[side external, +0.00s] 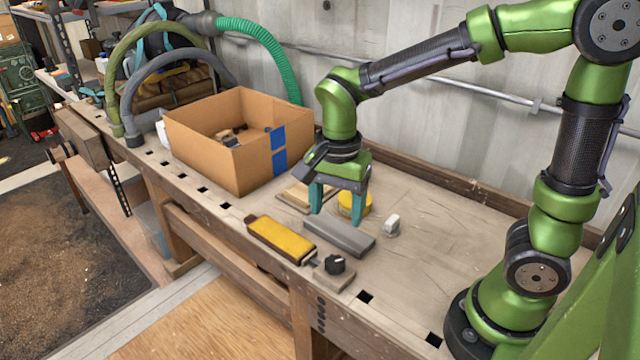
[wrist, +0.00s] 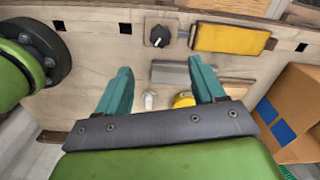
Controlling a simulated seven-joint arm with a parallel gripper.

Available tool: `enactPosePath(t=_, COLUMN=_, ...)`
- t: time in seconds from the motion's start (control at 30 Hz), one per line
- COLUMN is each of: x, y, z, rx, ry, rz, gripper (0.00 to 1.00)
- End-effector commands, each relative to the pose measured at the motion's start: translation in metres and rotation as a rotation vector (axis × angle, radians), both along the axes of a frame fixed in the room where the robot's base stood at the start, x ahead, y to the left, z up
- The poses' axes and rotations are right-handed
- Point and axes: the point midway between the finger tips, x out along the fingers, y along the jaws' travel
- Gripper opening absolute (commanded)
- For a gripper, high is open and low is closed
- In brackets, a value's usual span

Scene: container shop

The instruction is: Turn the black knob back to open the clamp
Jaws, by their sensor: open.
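The black knob (side external: 334,264) sits on a small wooden block near the bench's front edge, and it also shows in the wrist view (wrist: 160,36) with a pale pointer line. A metal rod runs from the block towards a yellow pad (side external: 281,238) on a dark base, also seen in the wrist view (wrist: 230,38). Whether anything is clamped there I cannot tell. My gripper (side external: 339,206) is open and empty above the bench, behind and apart from the knob. Its two teal fingers also show in the wrist view (wrist: 160,78), spread wide and pointing towards the knob's side.
A grey bar (side external: 339,237) lies between my gripper and the knob. A yellow round thing (side external: 353,205), a small white object (side external: 391,226) and a wooden board (side external: 294,196) lie nearby. An open cardboard box (side external: 222,160) stands left. The bench at right is clear.

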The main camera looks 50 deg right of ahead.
Motion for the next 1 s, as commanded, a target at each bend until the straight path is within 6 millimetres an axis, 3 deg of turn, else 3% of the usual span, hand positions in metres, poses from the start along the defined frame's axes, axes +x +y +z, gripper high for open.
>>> enactPosePath(t=0.3, x=-0.002, y=0.000, z=-0.072, rx=-0.001, ry=0.008, rz=0.001, gripper=0.69)
enactPosePath(t=0.5, x=-0.001, y=0.000, z=-0.109, rx=0.001, ry=0.005, rz=-0.001, gripper=0.69)
enactPosePath(t=0.7, x=-0.001, y=0.000, z=-0.128, rx=0.000, ry=0.002, rz=0.000, gripper=0.69)
enactPosePath(t=1.0, x=0.000, y=0.000, z=-0.131, rx=0.001, ry=-0.002, rz=0.000, gripper=0.69)
